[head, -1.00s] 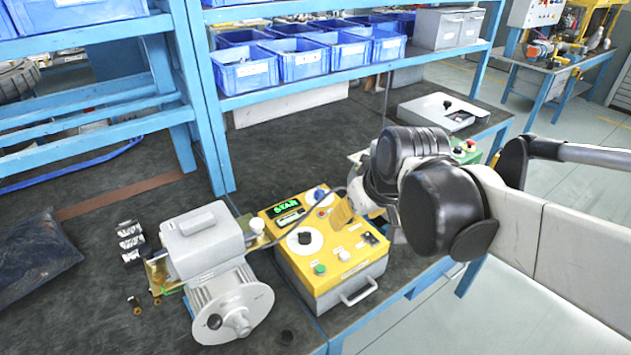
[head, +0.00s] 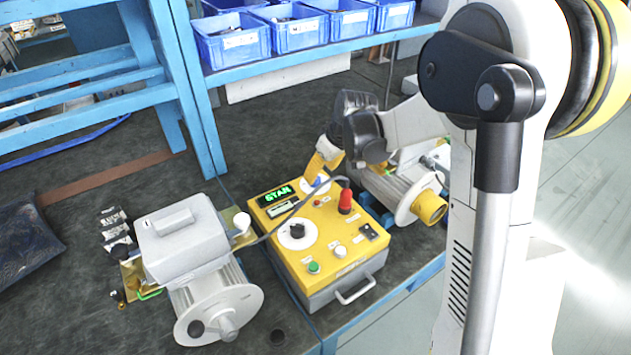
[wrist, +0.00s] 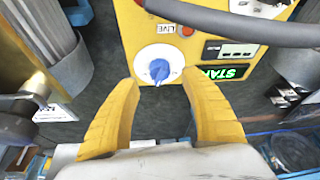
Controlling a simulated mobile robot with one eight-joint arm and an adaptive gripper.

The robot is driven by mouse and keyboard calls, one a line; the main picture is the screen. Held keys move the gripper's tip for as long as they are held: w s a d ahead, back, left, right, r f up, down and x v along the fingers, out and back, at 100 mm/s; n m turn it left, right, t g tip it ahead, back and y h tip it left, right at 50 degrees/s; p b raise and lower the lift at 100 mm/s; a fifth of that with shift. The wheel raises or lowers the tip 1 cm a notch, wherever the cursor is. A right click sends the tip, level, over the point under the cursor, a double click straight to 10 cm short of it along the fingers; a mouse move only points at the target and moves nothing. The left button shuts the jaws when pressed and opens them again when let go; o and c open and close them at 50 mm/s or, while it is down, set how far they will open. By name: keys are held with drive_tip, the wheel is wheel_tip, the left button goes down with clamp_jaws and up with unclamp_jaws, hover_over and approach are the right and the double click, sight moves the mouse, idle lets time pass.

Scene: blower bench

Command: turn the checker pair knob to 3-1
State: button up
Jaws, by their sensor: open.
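The yellow checker box (head: 330,235) sits on the dark bench with a lit green display (head: 274,196). A black knob on a white dial (head: 297,231) is on its top. A blue knob (wrist: 160,71) on a white dial lies at the box's far edge. Which knob is the pair knob, and their marks, I cannot read. My gripper (wrist: 161,80) is open and empty, its yellow fingers on either side of the blue knob in the wrist view, apart from it. In the head view my gripper (head: 318,168) is over the far edge of the box.
A red plug (head: 345,200) with a dark cable stands on the box; the cable crosses close in the wrist view. A grey blower (head: 195,260) stands left, another blower (head: 405,195) right. Blue bins (head: 300,32) fill the shelf behind.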

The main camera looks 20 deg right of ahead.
drive_tip(key=b+x, duration=0.1)
drive_tip(key=x, duration=0.4)
drive_tip(key=shift+r, duration=0.1)
drive_tip(key=shift+c, duration=0.4)
clamp_jaws()
drive_tip(key=m+h, duration=0.1)
drive_tip(key=m, duration=0.3)
drive_tip(key=shift+a+h, duration=0.1)
drive_tip(key=shift+h, duration=0.3)
drive_tip(key=shift+m+h, duration=0.7)
drive_tip(key=shift+m, duration=1.3)
